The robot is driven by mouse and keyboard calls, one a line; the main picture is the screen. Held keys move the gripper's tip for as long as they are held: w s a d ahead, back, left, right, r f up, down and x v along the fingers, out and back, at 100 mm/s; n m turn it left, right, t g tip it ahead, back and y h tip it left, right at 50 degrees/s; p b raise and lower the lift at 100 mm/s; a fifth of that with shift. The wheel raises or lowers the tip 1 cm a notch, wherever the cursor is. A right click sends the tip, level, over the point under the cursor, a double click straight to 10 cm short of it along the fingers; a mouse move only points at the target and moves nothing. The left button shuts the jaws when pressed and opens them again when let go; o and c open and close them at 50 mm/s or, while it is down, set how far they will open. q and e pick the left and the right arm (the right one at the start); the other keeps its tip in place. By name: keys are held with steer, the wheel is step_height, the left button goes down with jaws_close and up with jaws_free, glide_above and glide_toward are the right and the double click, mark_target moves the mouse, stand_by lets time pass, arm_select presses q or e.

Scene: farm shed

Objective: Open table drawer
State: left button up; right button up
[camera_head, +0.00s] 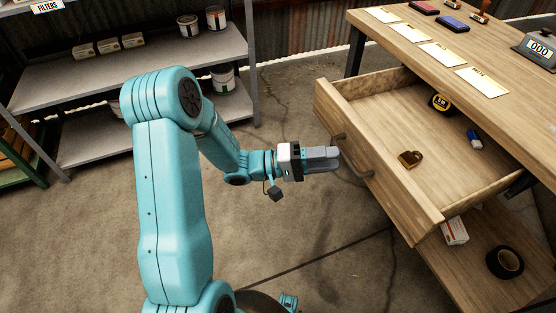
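The wooden table drawer (379,165) stands pulled well out of the table (406,31), its inside in plain view. Its dark curved handle (357,168) is on the front panel. My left gripper (337,158) is at the handle, its grey fingertips touching or almost touching it. The fingers look close together, but I cannot tell whether the handle is between them. My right gripper is not in view.
In the drawer lie a brass padlock (410,159), a tape measure (440,102) and a small blue-and-white item (474,139). A lower shelf (470,270) holds a black tape roll (505,263). Grey shelving (190,50) stands at back left. The floor before the drawer is clear.

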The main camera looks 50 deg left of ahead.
arm_select(q)
steer(key=p+v, duration=0.1)
steer(key=v, duration=1.2)
steer(key=shift+s+a, duration=0.25)
steer(key=w+d+f+g+y, duration=0.2)
steer(key=w+d+f+y, duration=0.5)
steer(key=w+d+f, duration=0.6)
steer(key=s+d+f+m+g+y, duration=0.2)
steer(key=s+d+f+m+g, duration=0.1)
steer(key=s+d+f+g, duration=0.4)
steer(key=s+d+f+m+g, duration=0.2)
steer(key=s+d+f+g, duration=0.1)
steer(key=s, duration=0.3)
steer(key=s+d+f+m+g, duration=0.2)
steer(key=s+f, duration=0.1)
steer(key=s, duration=0.4)
step_height(320, 180, up, 19)
steer(key=p, duration=1.9)
steer(key=shift+w+y, duration=0.25)
steer(key=shift+y, duration=0.05)
